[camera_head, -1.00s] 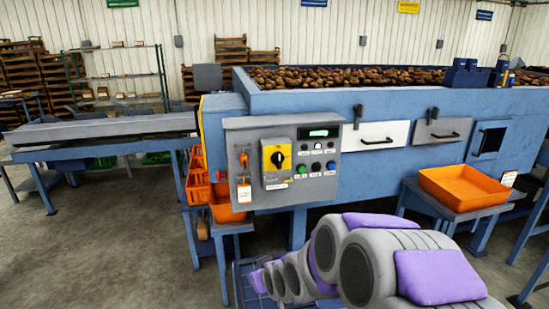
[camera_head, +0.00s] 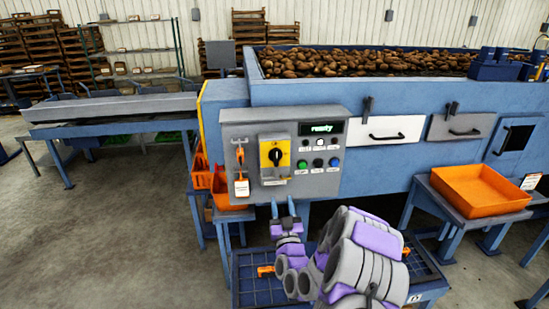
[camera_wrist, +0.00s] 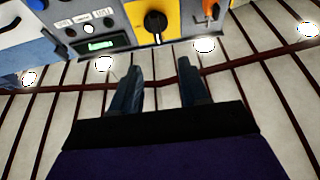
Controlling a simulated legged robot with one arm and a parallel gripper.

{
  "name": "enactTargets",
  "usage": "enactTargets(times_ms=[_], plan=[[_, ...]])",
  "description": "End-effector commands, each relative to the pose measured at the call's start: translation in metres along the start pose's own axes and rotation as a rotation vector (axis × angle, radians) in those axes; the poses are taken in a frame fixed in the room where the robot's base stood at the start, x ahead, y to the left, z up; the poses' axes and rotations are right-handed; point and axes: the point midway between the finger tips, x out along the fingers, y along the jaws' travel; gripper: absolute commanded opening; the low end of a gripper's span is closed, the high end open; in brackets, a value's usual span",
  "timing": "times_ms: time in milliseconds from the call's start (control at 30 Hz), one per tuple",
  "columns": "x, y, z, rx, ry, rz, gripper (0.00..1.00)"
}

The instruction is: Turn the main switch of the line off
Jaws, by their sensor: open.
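The main switch (camera_head: 275,156) is a black rotary knob on a yellow plate, on the left half of the grey control panel (camera_head: 224,172). In the wrist view the knob (camera_wrist: 155,22) shows at the top, its grip pointing roughly up and down in that picture. My gripper (camera_head: 286,211) is below the panel in the head view, fingers up. In the wrist view its two fingers (camera_wrist: 158,80) are apart, with nothing between them. They are clear of the knob.
A green display (camera_head: 320,128) reads "ready", with several buttons below it. An orange padlock-like piece with a white tag (camera_head: 241,187) hangs left of the switch. An orange tray (camera_head: 482,190) stands on a table at right. A blue crate with a grid (camera_head: 250,291) lies below.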

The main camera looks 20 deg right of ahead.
Motion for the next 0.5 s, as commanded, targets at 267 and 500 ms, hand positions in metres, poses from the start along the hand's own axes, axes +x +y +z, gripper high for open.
enactTargets(times_ms=[267, 500], plan=[[0.017, 0.003, 0.0, -0.001, 0.016, 0.01, 0.45], [0.054, 0.006, -0.001, -0.001, 0.018, 0.011, 0.45]])
